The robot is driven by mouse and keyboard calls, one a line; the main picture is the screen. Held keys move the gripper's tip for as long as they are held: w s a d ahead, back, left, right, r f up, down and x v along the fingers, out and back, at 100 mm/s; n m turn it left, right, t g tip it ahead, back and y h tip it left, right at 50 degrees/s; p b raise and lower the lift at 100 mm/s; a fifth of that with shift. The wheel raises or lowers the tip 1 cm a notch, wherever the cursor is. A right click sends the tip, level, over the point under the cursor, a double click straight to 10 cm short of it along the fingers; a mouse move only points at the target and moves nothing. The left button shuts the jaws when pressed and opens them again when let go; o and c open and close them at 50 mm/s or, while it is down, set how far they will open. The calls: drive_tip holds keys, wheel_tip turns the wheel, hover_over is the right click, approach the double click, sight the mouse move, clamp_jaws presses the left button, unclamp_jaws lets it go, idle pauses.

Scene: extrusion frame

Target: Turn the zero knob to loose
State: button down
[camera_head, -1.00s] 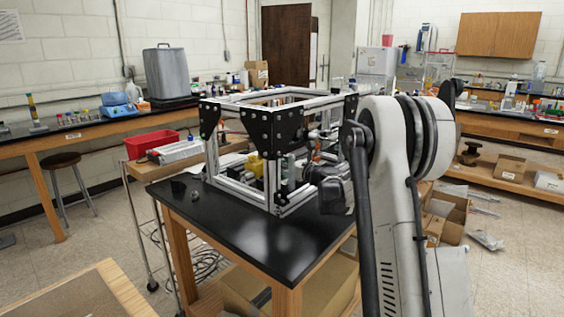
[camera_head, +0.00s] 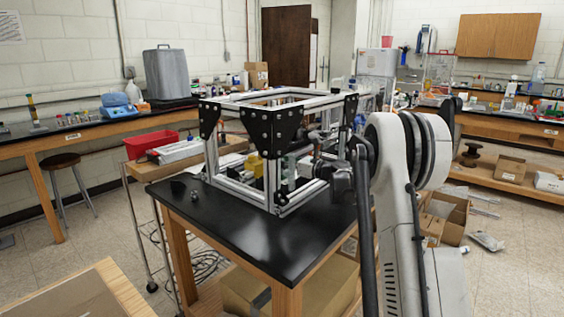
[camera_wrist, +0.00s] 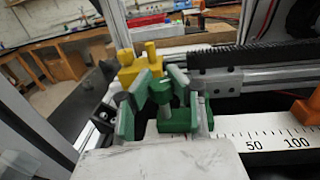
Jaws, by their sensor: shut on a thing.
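A yellow part also shows inside the frame.
The aluminium frame's posts and black corner plates (camera_head: 272,132) stand close around my wrist. A dark rack or rail (camera_wrist: 235,57) runs behind the scale. An orange part (camera_wrist: 306,108) sits at its right. The black tabletop (camera_head: 240,235) is clear in front.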

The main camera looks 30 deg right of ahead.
drive_tip(key=c, duration=1.5)
unclamp_jaws()
drive_tip(key=v, duration=1.2)
